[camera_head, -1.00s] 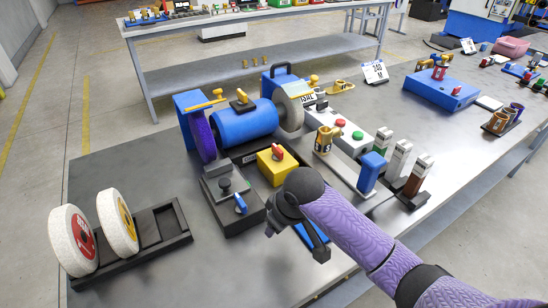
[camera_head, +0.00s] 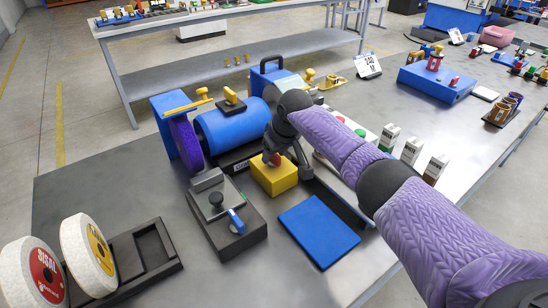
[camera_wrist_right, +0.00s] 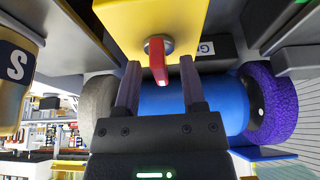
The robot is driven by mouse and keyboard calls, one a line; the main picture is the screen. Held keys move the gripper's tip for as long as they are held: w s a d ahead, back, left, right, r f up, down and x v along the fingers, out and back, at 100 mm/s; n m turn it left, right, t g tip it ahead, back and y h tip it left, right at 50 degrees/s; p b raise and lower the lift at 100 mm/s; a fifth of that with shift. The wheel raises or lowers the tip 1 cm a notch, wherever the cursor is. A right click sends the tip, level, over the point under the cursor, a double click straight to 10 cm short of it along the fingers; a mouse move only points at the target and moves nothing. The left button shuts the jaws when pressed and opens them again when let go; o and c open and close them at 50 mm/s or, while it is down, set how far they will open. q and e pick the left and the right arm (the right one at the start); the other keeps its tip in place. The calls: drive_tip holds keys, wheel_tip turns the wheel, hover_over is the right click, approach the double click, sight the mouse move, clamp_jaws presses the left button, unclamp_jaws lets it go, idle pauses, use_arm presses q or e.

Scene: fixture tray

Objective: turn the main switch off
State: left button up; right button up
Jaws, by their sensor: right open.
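The main switch is a yellow box (camera_head: 277,181) with a red knob (camera_head: 272,159) on top, standing on the table in front of the blue motor. My right gripper (camera_head: 284,157) is over the box at the knob and partly covers it. In the wrist view, the red knob (camera_wrist_right: 158,62) and the yellow box (camera_wrist_right: 150,18) lie ahead of my right gripper (camera_wrist_right: 159,75). The jaws are open, with one finger on each side of the knob. I cannot tell whether either finger touches it. My left gripper is not in view.
The blue motor (camera_head: 222,129) with a purple wheel stands just behind the box. A grey fixture with a blue lever (camera_head: 236,220) is at its left. A flat blue plate (camera_head: 319,231) lies in front. White wheels (camera_head: 88,258) stand on a black rack at the left.

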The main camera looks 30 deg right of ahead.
clamp_jaws()
idle(0.5)
